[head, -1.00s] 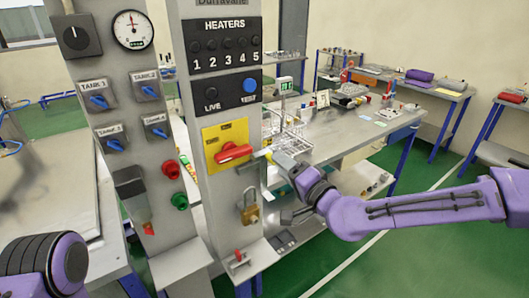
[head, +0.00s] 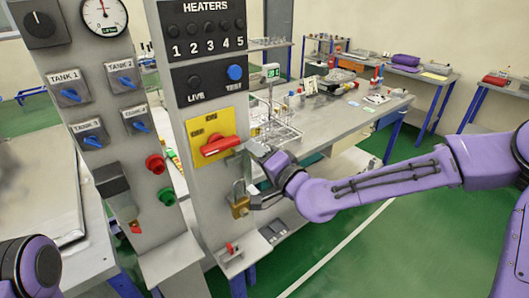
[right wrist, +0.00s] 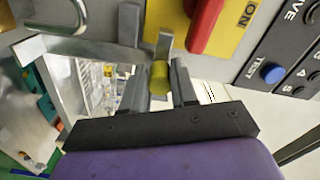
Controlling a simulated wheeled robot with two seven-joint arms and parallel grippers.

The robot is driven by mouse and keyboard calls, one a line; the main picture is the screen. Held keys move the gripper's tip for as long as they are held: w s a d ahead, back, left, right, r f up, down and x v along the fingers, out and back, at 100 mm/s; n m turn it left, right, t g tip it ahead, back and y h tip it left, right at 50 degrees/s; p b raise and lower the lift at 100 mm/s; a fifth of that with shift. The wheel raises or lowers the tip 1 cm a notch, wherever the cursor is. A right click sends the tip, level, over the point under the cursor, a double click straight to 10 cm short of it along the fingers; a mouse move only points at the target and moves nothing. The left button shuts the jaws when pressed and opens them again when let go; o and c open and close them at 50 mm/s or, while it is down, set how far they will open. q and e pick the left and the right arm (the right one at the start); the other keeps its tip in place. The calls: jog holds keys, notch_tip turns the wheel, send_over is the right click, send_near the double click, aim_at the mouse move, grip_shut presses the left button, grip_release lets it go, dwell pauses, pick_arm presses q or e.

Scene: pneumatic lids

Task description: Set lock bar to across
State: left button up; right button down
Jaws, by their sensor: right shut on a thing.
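A red rotary handle (head: 219,146) sits on a yellow plate (head: 197,126) on the grey column; it also shows at the top of the right wrist view (right wrist: 204,22). The lock bar (right wrist: 163,47) is a short grey bar beside the plate with a yellow knob (right wrist: 159,77) on its end. My right gripper (head: 250,150) is at the column's right edge, beside the red handle. In the right wrist view its fingers (right wrist: 159,82) are shut on the yellow knob, one on each side. In the head view the knob is hidden. My left gripper is out of view.
A brass padlock (head: 240,206) hangs on the column just below my right gripper. Heater buttons and a blue test button (head: 235,72) are above the plate. Red and green buttons (head: 167,196) are on the left panel. A wire rack (head: 275,126) stands on the bench behind.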

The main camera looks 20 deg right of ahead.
jog(key=shift+s+a+r, duration=0.1)
jog(key=shift+a+r, duration=0.1)
jog(key=shift+a, duration=0.2)
jog(key=c, duration=1)
grip_release()
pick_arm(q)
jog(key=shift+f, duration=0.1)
pick_arm(e)
jog(key=shift+o, duration=0.2)
jog(key=shift+w+d+f, duration=0.1)
jog(key=shift+w, duration=0.1)
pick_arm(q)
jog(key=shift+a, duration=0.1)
